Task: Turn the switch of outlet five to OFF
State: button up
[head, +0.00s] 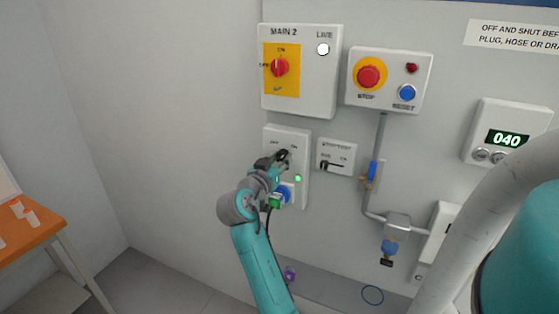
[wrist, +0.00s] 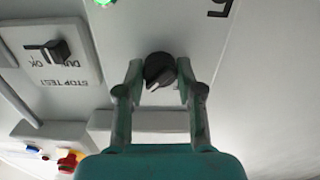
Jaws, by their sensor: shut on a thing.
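The outlet box (head: 302,137) is a pale panel on the wall, with OFF and ON lettering at its top. My gripper (head: 277,162) reaches up to the switch from below. In the wrist view my gripper's two fingers (wrist: 159,72) are shut on the round black knob (wrist: 157,66), one on each side. A pale mark on the knob points down and left there. A green lamp (head: 298,178) is lit below the switch.
Below the lamp is a blue socket (head: 286,191) with a dark cable. The MAIN 2 box (head: 318,88) is above, and the STOP/RESET box (head: 415,68) is to its right. A small black-lever box (head: 337,143) sits close on the right. An orange table (head: 42,230) stands left.

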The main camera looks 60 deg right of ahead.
jog(key=n, duration=0.3)
jog(key=shift+n, duration=0.4)
jog(key=n, duration=0.4)
jog(key=shift+n, duration=0.3)
jog(key=n, duration=0.4)
jog(key=shift+n, duration=0.3)
jog(key=shift+r+n, duration=0.1)
jog(key=shift+n, duration=1.9)
jog(key=o, duration=1.2)
jog(key=shift+c, duration=0.2)
jog(key=s+a, duration=0.1)
jog(key=a, duration=1.1)
